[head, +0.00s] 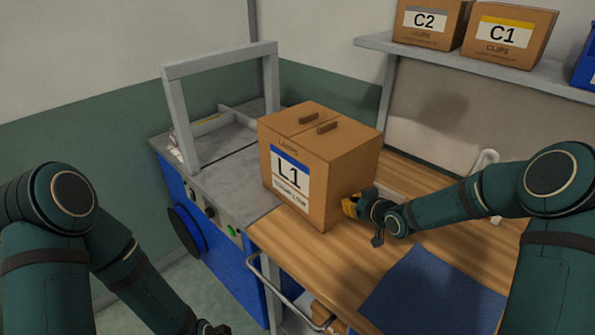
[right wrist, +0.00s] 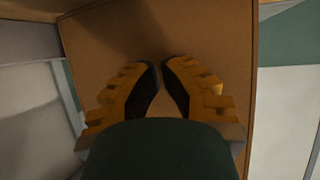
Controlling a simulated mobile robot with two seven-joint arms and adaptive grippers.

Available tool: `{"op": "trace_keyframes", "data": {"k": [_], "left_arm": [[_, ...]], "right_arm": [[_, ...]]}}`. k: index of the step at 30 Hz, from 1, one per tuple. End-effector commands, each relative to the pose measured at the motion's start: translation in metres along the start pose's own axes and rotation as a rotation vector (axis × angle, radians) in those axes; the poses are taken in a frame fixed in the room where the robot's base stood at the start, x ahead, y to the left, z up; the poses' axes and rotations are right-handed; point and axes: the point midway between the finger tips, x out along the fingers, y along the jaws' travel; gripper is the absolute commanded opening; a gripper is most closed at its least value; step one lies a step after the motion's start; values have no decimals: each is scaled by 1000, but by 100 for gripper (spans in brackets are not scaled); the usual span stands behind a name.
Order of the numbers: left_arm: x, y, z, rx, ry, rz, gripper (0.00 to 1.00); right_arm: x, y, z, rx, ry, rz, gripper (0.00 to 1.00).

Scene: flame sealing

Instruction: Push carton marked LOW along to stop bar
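The brown carton (head: 340,165) has a white label with a blue stripe, marked L1, and two small tabs on top. Small print under L1 is hard to read. It stands upright across the join of the wooden bench top and the grey machine bed (head: 215,178). My right gripper (head: 352,205) is at the carton's right face, low down, its fingers nearly together with nothing between them. The right wrist view shows the fingertips (right wrist: 160,66) against or very near brown cardboard. A low grey bar (head: 240,115) lies beyond the frame. My left gripper (head: 212,328) is cut by the bottom edge.
A grey upright frame (head: 220,62) spans the machine bed, left of the carton. A blue mat (head: 430,292) lies on the bench (head: 325,250). Cartons C2 (head: 425,22) and C1 (head: 505,35) stand on a shelf. A metal rail (head: 285,300) runs along the bench front.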

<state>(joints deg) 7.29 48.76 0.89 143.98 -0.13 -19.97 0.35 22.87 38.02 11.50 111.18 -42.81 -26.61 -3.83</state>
Motion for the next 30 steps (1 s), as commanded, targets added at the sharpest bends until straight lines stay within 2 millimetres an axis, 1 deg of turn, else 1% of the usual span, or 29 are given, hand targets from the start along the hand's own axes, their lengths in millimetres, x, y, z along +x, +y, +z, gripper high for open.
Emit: {"op": "trace_keyframes", "data": {"k": [1, 30], "left_arm": [[2, -1, 0, 0, 1, 0, 100], [25, -9, -2, 2, 11, 0, 100]], "right_arm": [[4, -1, -1, -1, 1, -1, 0], [57, -16, -28, -1, 1, -1, 0]]}}
